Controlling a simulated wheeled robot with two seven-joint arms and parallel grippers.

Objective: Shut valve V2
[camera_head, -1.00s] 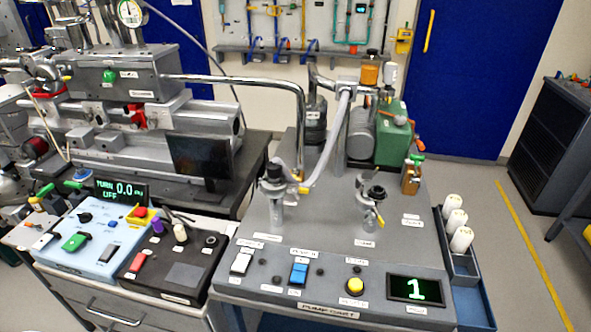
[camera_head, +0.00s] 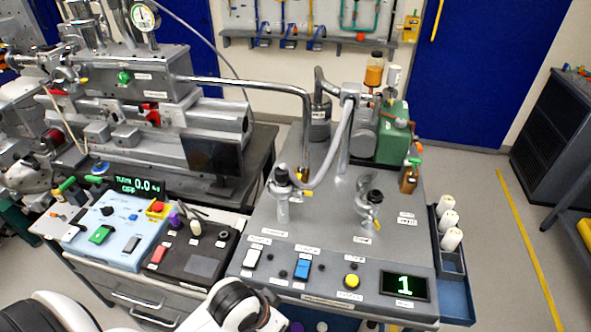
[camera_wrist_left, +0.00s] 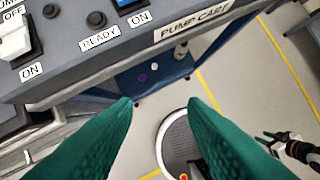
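Two upright valves with dark tops stand on the grey pump cart (camera_head: 320,215) in the head view: a left valve (camera_head: 283,200) and a right valve (camera_head: 367,215). Their labels are too small to read, so I cannot tell which is V2. My left arm enters at the bottom of the head view, and its gripper is below that frame. In the left wrist view, my left gripper (camera_wrist_left: 160,103) has two green fingers spread wide with nothing between them. It is in front of the cart's front edge, apart from both valves. A small black and white part at that view's right edge may be my right arm.
The cart's front panel has a white switch (camera_head: 252,259), a blue switch (camera_head: 302,269), a yellow button (camera_head: 352,281) and a display (camera_head: 404,285) reading 1. A curved hose (camera_head: 335,145) and pipe rise behind the valves. A bin with white rolls (camera_head: 449,239) hangs at the right.

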